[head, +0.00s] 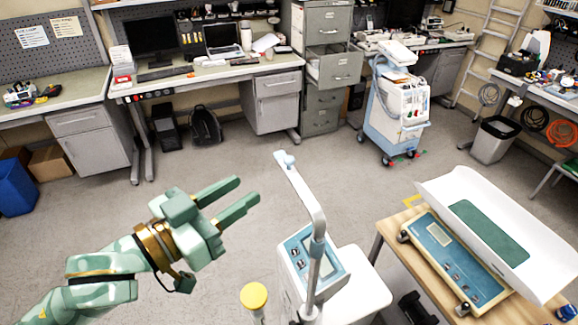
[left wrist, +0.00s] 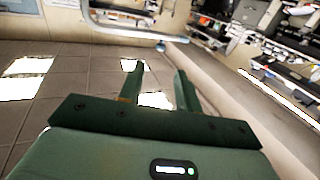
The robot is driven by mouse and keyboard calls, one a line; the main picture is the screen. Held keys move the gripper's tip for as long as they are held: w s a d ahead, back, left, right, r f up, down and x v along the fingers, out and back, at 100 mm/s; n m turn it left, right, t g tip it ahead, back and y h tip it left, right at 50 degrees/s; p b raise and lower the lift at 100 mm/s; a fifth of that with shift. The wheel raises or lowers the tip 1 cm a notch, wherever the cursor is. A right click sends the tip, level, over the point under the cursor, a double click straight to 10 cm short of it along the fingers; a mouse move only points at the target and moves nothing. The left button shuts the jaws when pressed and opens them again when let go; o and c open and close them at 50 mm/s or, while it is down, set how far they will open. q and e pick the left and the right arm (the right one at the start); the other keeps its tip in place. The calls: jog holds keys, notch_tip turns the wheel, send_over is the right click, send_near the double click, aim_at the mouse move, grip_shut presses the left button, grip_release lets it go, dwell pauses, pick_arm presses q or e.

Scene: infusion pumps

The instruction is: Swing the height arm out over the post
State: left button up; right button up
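The height arm (head: 303,195) is a slim pale bar with a small grey-blue knob at its far end. It joins the top of the grey post (head: 316,270) and points up and slightly left in the head view. The post stands by a white scale body with a blue button panel (head: 298,258). My left gripper (head: 246,191) is open, with its two green fingers apart and nothing between them. It is left of the height arm in the picture, with a visible gap. The fingers also show in the left wrist view (left wrist: 158,72). My right gripper is out of view.
A yellow-topped post (head: 254,296) stands left of the scale. A wooden table (head: 386,232) at right carries a baby scale with a white tray (head: 440,188). A blue-white trolley (head: 396,105) stands behind. The grey floor (head: 230,150) beyond my left gripper is clear.

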aim_at(285, 161)
pick_arm(q)
jog(key=p+x, duration=0.2)
jog(key=x, duration=1)
jog(key=shift+a, duration=0.1)
jog(key=shift+c, duration=0.3)
grip_shut()
